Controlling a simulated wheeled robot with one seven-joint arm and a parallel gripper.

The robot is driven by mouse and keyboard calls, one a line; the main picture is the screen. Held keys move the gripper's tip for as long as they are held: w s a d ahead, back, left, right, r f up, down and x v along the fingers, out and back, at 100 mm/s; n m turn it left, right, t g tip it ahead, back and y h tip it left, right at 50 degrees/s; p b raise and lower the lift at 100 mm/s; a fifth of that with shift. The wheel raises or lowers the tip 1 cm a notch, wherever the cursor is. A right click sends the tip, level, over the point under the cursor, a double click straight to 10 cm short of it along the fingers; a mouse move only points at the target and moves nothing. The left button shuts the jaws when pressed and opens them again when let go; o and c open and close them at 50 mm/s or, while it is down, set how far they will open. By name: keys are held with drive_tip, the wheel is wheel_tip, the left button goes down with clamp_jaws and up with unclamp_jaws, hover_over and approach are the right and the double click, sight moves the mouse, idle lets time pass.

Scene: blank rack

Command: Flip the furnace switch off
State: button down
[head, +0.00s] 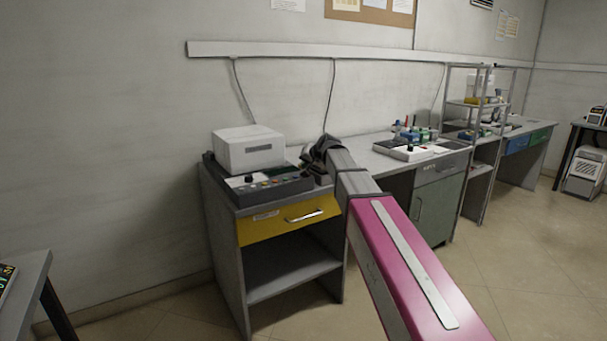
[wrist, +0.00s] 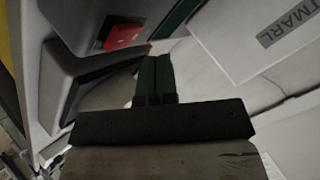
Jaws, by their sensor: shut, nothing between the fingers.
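In the wrist view a red rocker switch (wrist: 122,37) sits on a grey panel (wrist: 65,25). I cannot read whether it is on or off. My gripper (wrist: 155,58) shows two dark green fingers pressed together and empty, with the tips just below and right of the switch in the picture. I cannot tell whether they touch anything. A pale box (wrist: 235,35) with dark lettering ending in "TMARL" stands at the right. In the head view a white box (head: 248,147) stands on a dark control panel (head: 275,189). The gripper fingers are hidden there behind my wrist.
The panel stands on a grey desk with a yellow drawer (head: 275,229) and an open shelf (head: 290,274). A bench to the right carries a white tray (head: 405,152) and bottles. A shelf rack (head: 482,103) stands farther along. Open floor lies at the right.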

drive_tip(key=shift+r, duration=0.1)
drive_tip(key=shift+s+d+r, duration=0.1)
drive_tip(key=shift+s+r, duration=0.05)
drive_tip(key=shift+r, duration=1.05)
drive_tip(key=shift+s+d+r, duration=0.1)
drive_tip(key=shift+r, duration=1.05)
